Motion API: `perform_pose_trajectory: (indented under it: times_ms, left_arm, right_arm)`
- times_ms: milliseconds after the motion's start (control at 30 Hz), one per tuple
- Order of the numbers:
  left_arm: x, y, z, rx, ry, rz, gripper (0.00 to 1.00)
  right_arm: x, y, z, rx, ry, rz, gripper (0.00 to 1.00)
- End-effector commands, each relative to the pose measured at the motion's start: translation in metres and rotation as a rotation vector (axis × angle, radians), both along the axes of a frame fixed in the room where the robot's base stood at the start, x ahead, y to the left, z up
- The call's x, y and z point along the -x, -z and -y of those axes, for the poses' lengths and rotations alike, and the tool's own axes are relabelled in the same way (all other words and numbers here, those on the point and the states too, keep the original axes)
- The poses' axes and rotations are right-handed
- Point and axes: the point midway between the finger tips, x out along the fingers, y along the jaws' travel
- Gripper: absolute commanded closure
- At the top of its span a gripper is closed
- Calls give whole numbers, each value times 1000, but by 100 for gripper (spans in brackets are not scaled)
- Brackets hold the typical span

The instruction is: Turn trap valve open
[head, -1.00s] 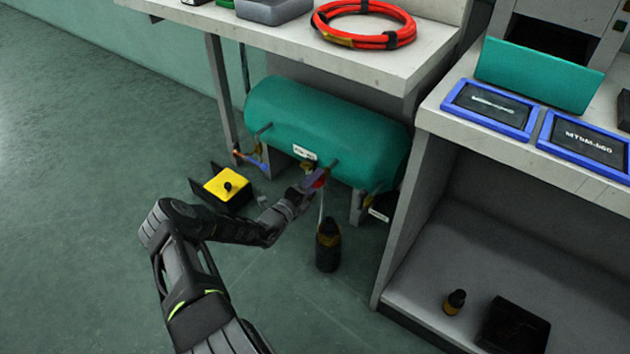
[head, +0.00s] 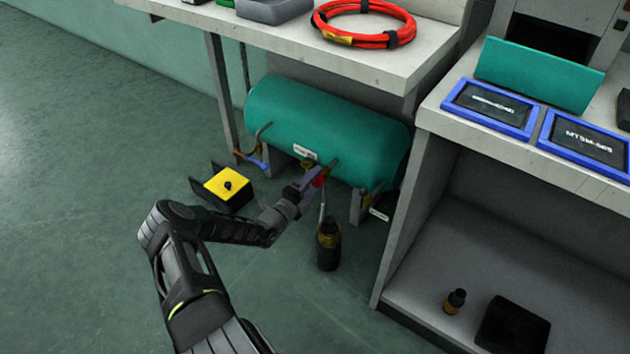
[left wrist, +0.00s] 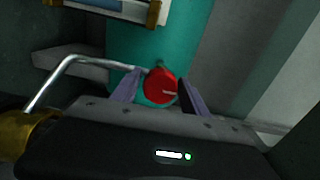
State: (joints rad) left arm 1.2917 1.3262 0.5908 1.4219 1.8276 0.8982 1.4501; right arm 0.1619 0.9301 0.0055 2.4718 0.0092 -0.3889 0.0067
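The trap valve shows as a round red knob (head: 319,181) low on the front of the green tank (head: 325,130). In the left wrist view the red knob (left wrist: 161,87) faces me, with a short pale mark on its right half. My left gripper (head: 312,181) is at the knob. In the left wrist view its two purple-grey fingers (left wrist: 160,92) are spread to either side of the knob, with a narrow gap at the left. Contact at the right finger is unclear. My right gripper is not in view.
A thin bent metal pipe (left wrist: 100,63) runs beside the knob to a dark bottle with a yellow band (head: 328,247) below. A blue-handled valve (head: 252,160) and a yellow-topped box (head: 228,184) are at left. The bench (head: 300,52) overhangs the tank; a shelf unit (head: 425,215) stands right.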

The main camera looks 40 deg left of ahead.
Motion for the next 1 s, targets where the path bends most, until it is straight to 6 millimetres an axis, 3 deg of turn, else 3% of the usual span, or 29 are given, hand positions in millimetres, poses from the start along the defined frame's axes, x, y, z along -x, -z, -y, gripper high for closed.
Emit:
perform_pose_trajectory:
  times_ms: [133, 467, 1000]
  left_arm:
    - [0, -1, 0, -1, 0, 1, 36]
    - [4, -1, 0, -2, 0, 0, 36]
    - [75, -2, 1, -2, -1, 0, 36]
  right_arm:
    - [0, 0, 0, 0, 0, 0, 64]
    - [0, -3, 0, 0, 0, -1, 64]
    - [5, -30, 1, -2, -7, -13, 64]
